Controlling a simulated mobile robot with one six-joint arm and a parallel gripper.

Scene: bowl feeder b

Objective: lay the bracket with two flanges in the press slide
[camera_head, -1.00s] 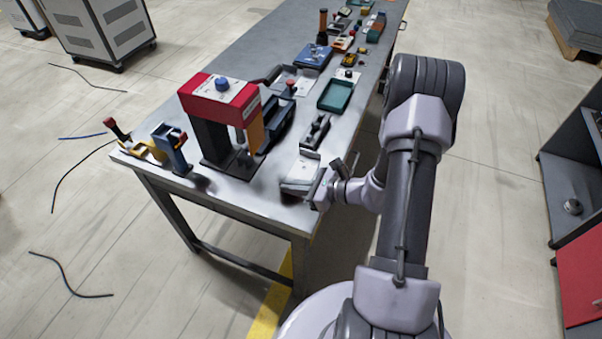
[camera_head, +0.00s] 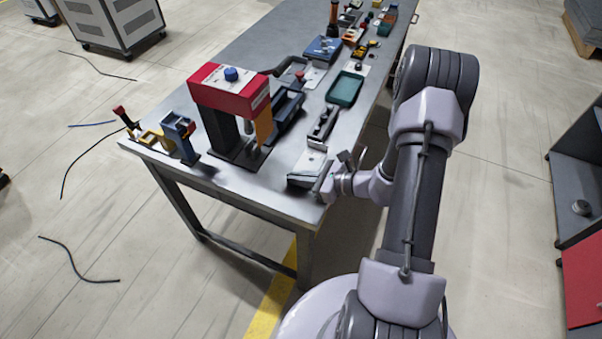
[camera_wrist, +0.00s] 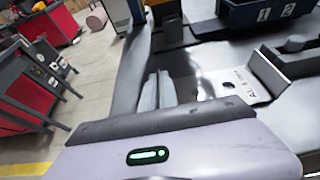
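The press (camera_head: 230,92) has a red head with a blue knob and a dark base on the left part of the bench. A pale, lettered plate (camera_head: 308,165) lies near the bench's front right corner; the lettered plate also shows in the wrist view (camera_wrist: 226,82). An upright grey flange (camera_wrist: 268,72) stands beside the lettering; I cannot tell whether it belongs to the bracket. My gripper (camera_head: 327,186) is low at the bench edge, close to this plate. Its fingers are partly hidden and blurred, so their opening and any hold are unclear. I cannot make out the press slide.
A dark blue bin marked 1 and 2 (camera_wrist: 272,12) is behind the plate. A teal tray (camera_head: 345,90) and a long dark fixture (camera_head: 323,122) lie along the bench's right side. A blue stand (camera_head: 180,136) is at the left end. Several small items fill the far end.

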